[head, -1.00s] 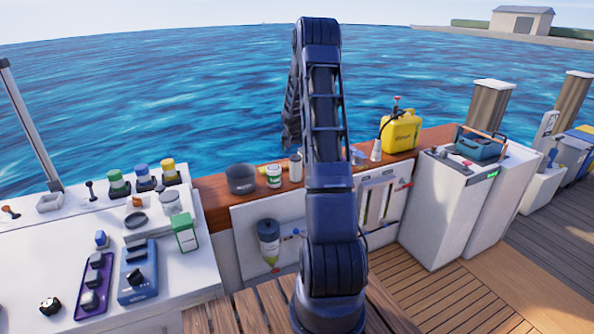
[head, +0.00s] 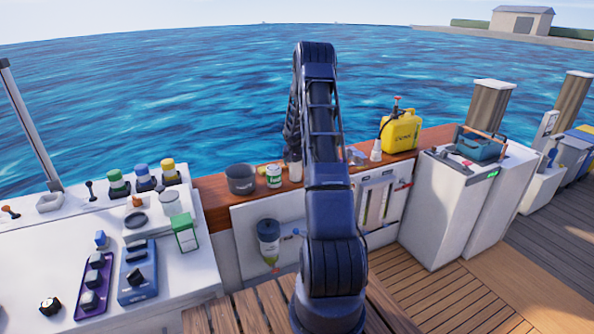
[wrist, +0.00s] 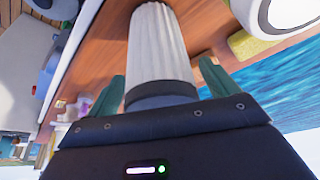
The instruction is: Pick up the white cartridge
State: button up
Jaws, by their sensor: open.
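The white cartridge (wrist: 160,45) is a ribbed white cylinder with a dark grey collar, standing on the wooden ledge. In the wrist view it lies between the two green fingers of my gripper (wrist: 163,80), with a gap visible on each side. My gripper is open around it. In the head view the cartridge (head: 295,172) shows only in part, its upper part covered by my gripper and my arm close beside it.
A dark pot (head: 241,180) and a white-and-green tin (head: 273,176) stand left of the cartridge on the ledge (head: 216,195). A white bottle (head: 376,150) and a yellow jug (head: 400,132) stand to the right. Water lies behind the ledge.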

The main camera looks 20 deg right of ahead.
jog(key=shift+c, duration=0.5)
jog(key=c, duration=1)
